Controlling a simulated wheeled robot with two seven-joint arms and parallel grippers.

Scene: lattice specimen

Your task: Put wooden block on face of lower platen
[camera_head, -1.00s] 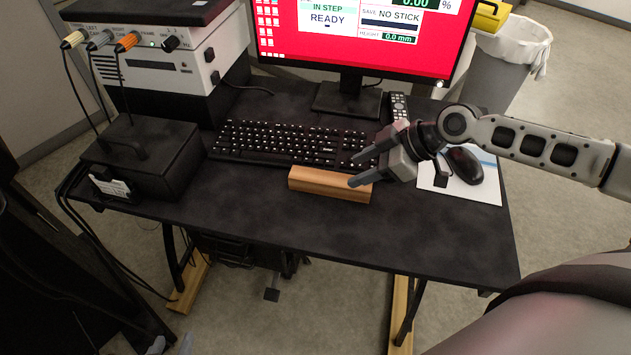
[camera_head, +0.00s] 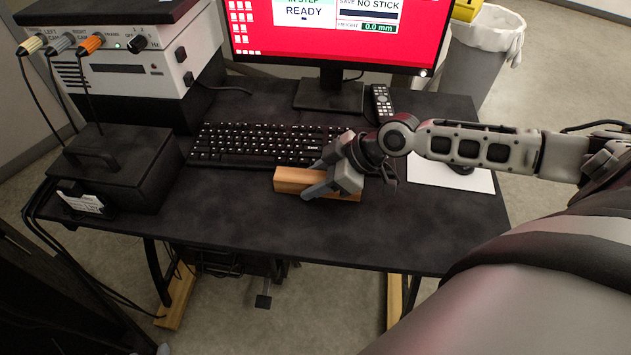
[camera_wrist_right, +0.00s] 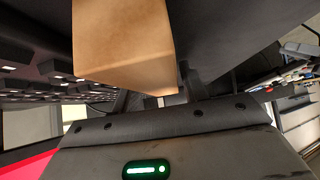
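The wooden block (camera_head: 289,180) lies on the black desk in front of the keyboard. My right gripper (camera_head: 311,181) is at the block's right part, its fingers spread, one on the far side and one on the near side. I cannot tell whether either finger touches the block. In the right wrist view the block (camera_wrist_right: 122,45) is large and close ahead of the gripper, partly hiding the fingers. My left gripper is not in view. I see no lower platen in either view.
The keyboard (camera_head: 255,145) is just behind the block, with the monitor (camera_head: 335,95) and remote (camera_head: 382,103) beyond. A black box (camera_head: 115,165) and a white control unit (camera_head: 150,70) stand at left. A white mat (camera_head: 450,178) lies at right. The desk front is clear.

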